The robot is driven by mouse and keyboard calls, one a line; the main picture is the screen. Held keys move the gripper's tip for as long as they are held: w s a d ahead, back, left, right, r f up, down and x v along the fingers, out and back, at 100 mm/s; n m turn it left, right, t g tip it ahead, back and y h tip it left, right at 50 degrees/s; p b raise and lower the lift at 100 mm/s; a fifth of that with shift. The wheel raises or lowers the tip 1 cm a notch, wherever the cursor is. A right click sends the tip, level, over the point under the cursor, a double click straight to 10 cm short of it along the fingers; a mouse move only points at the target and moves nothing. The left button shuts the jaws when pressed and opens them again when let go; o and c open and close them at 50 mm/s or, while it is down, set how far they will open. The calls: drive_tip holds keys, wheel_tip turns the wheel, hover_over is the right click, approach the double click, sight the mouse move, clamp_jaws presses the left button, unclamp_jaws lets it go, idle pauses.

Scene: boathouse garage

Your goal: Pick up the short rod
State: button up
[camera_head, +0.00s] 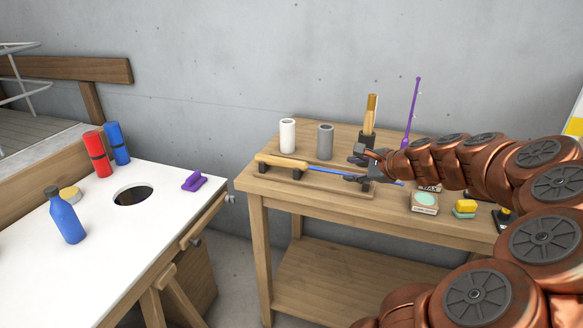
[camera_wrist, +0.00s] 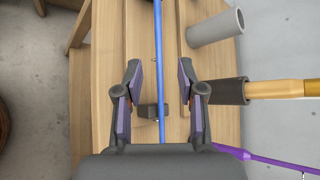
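A rod with a thin blue shaft (camera_head: 328,171) and a wooden handle (camera_head: 282,160) lies across dark supports on a wooden base on the workbench. I cannot tell for sure that it is the short rod; a thin purple rod (camera_head: 413,105) stands upright behind my arm. My gripper (camera_head: 352,170) is at the right part of the blue shaft. In the wrist view, my gripper (camera_wrist: 160,68) is open, with the blue shaft (camera_wrist: 158,40) running between its fingers and a gap on both sides. The handle is outside the wrist view.
A white cylinder (camera_head: 287,137), a grey cylinder (camera_head: 325,142) and a dark holder (camera_head: 367,141) with a wooden handle (camera_head: 371,107) stand behind the rod. Small boxes (camera_head: 424,203) lie on the right. A white table (camera_head: 110,250) with bottles stands on the left.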

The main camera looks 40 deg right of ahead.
sight(335, 172)
drive_tip(key=shift+p+x, duration=0.6)
drive_tip(key=shift+x, duration=3)
drive_tip(key=shift+s+f, duration=0.1)
drive_tip(key=shift+f, duration=0.05)
clamp_jaws()
